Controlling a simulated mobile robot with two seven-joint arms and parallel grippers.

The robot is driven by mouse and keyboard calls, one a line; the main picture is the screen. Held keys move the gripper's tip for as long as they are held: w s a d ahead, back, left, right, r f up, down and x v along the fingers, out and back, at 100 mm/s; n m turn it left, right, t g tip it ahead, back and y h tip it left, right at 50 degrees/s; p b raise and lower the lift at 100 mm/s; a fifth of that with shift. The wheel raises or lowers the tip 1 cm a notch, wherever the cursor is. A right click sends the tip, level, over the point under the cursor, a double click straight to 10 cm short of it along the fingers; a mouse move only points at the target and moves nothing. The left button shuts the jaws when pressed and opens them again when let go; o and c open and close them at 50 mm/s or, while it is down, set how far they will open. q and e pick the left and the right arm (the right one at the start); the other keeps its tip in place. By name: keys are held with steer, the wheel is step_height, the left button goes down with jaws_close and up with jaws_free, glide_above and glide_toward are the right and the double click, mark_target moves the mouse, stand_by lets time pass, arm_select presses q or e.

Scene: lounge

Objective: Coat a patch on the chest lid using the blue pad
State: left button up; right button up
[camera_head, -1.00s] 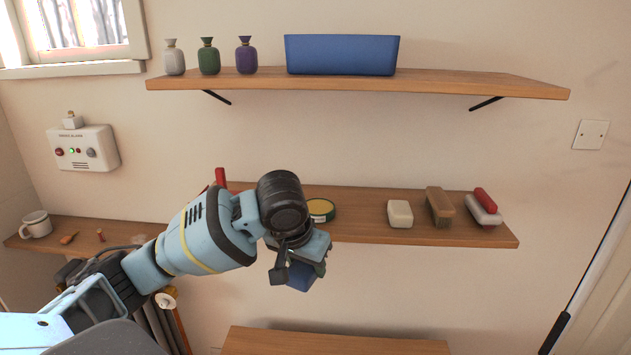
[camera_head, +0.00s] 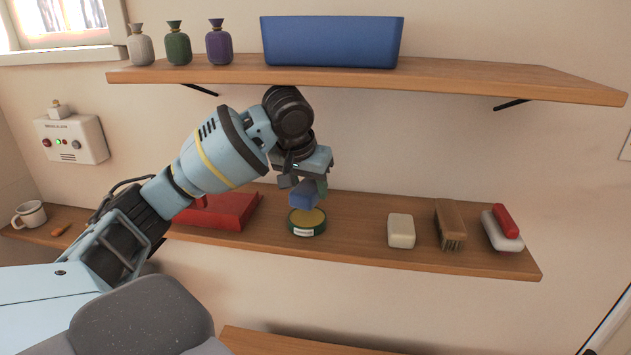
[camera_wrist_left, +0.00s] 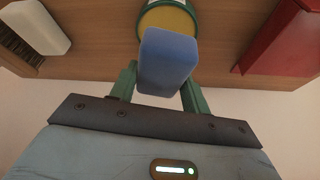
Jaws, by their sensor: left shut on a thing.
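My left gripper (camera_head: 305,183) is shut on the blue pad (camera_head: 302,196), which hangs below its fingers. In the left wrist view the pad (camera_wrist_left: 167,60) sits between the two green fingers. A round green tin (camera_head: 307,224) with yellow contents stands on the lower shelf just under the pad. In the wrist view the pad partly covers the tin (camera_wrist_left: 168,17); I cannot tell whether they touch. A wooden surface (camera_head: 290,342), perhaps the chest lid, shows at the bottom edge of the head view. My right gripper is not in view.
The lower shelf (camera_head: 350,241) also holds a red object (camera_head: 222,212), a white block (camera_head: 401,231), a brush (camera_head: 449,222) and a red-and-white item (camera_head: 503,228). The upper shelf (camera_head: 440,78) overhangs my arm, with a blue bin (camera_head: 330,42) and several bottles.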

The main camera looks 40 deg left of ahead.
arm_select(q)
steer(key=shift+s, duration=0.25)
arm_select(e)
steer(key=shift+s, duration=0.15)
arm_select(q)
steer(key=shift+w+f, duration=0.1)
steer(key=shift+f, duration=1.35)
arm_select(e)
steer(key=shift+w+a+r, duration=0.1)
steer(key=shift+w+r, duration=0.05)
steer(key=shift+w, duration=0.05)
arm_select(q)
steer(key=shift+f, duration=0.5)
steer(key=shift+r, duration=0.1)
stand_by(0.4)
